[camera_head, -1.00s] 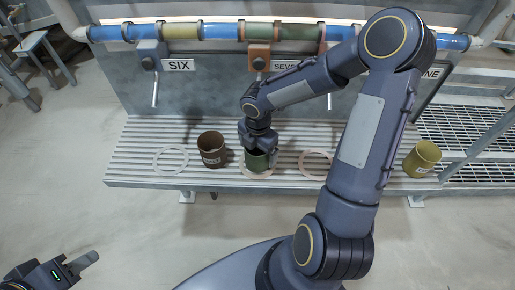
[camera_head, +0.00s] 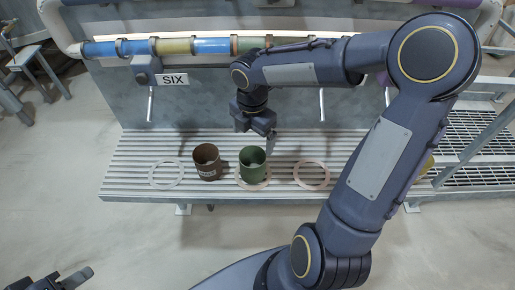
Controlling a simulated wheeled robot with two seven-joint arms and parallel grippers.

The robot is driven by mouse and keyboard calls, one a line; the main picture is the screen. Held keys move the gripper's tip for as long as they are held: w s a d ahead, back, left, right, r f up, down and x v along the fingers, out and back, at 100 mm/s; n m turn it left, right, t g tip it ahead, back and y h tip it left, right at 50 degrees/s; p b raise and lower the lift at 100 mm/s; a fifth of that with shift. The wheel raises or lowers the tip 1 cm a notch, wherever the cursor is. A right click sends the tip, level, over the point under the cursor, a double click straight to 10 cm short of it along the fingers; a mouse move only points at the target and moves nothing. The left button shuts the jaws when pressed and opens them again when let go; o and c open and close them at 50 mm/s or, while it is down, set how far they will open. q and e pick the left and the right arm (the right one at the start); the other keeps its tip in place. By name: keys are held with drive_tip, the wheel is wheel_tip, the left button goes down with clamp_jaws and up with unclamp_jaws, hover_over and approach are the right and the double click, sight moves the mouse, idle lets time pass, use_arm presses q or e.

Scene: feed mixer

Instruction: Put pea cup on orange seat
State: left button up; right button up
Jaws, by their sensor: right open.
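The green cup (camera_head: 252,160), which looks like the pea cup, stands upright on a pale orange-tan ring seat (camera_head: 267,184) on the ribbed bench; only the ring's rim shows around its base. My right gripper (camera_head: 268,138) is open and empty, above and slightly behind the cup, apart from it. My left gripper (camera_head: 72,281) is at the bottom left corner, far from the bench and partly cut off; its jaw opening is unclear.
A brown cup (camera_head: 206,160) stands close left of the green cup. A pale ring (camera_head: 153,184) lies further left and a pinkish ring (camera_head: 298,181) to the right. An olive cup (camera_head: 431,162) is mostly hidden by my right arm. A SIX sign (camera_head: 172,80) is on the panel behind.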

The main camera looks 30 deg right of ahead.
drive_tip(key=s+a+r+m+t+y, duration=0.2)
drive_tip(key=s+r+m, duration=0.1)
drive_tip(key=s+m, duration=0.5)
drive_tip(key=s+a+r+m+t+y, duration=0.1)
drive_tip(key=s+a+r+m+t, duration=0.1)
drive_tip(key=s+m, duration=0.6)
drive_tip(key=r+m+t, duration=0.1)
drive_tip(key=m, duration=0.6)
drive_tip(key=shift+s+r+y, duration=0.15)
drive_tip(key=shift+s+y, duration=0.15)
drive_tip(key=shift+y, duration=0.1)
drive_tip(key=shift+t, duration=0.3)
